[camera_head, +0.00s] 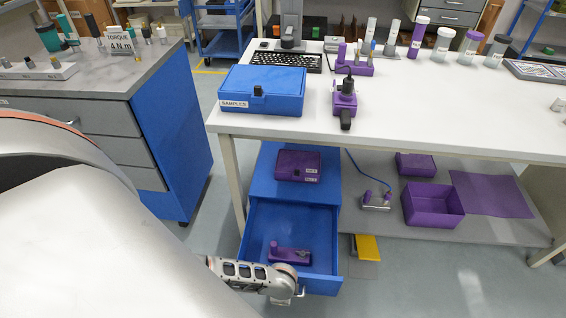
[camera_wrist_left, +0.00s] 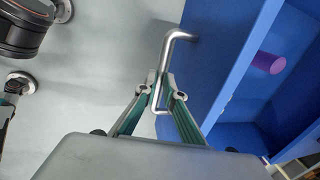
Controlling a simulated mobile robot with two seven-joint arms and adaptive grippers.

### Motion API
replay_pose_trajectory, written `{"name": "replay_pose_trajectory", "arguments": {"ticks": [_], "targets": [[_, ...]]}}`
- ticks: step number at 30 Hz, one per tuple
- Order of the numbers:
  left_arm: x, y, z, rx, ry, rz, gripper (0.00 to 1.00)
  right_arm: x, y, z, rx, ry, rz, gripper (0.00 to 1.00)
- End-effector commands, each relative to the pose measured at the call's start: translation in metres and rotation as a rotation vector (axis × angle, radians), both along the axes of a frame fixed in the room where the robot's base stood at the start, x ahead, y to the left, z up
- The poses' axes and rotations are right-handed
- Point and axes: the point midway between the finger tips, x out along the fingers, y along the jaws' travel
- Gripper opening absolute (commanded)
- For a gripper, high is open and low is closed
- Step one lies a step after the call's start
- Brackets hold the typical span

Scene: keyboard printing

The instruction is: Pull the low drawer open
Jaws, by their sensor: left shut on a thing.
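The low drawer (camera_head: 323,240) is blue and sits under the white table in a blue cabinet. It stands pulled out, with its inside showing. A purple block-like part (camera_head: 290,255) with an upright post lies in it; a purple cylinder (camera_wrist_left: 269,62) shows inside the drawer in the left wrist view. My left gripper (camera_wrist_left: 160,82) is shut on the bent metal drawer handle (camera_wrist_left: 176,36), one finger on each side of the bar. In the head view my left gripper (camera_head: 287,291) is at the drawer's front, hiding most of the handle. My right gripper is out of view.
A purple case (camera_head: 298,165) lies on the cabinet top above the drawer. A yellow pedal (camera_head: 367,248) stands on the floor right of the drawer. A grey and blue workbench (camera_head: 165,120) is at left. Grey floor (camera_head: 400,285) is clear at the front right.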

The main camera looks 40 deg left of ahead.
Motion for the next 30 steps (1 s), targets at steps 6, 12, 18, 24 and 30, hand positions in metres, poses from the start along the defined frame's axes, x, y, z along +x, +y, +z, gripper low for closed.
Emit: {"name": "replay_pose_trajectory", "arguments": {"ticks": [6, 12, 18, 24, 30], "targets": [[-0.002, 0.001, -0.002, 0.001, 0.004, 0.001, 0.26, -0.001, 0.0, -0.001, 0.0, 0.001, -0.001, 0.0], [-0.001, 0.001, -0.001, 0.001, 0.003, 0.0, 0.26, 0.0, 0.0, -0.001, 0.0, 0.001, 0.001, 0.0], [-0.002, 0.0, 0.004, 0.0, 0.002, 0.0, 0.26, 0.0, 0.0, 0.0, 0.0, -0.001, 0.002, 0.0], [-0.005, -0.002, 0.024, -0.002, 0.002, 0.0, 0.26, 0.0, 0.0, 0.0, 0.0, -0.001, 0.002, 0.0], [-0.01, -0.005, 0.054, -0.002, 0.001, 0.001, 0.26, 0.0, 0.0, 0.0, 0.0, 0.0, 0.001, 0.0]]}}
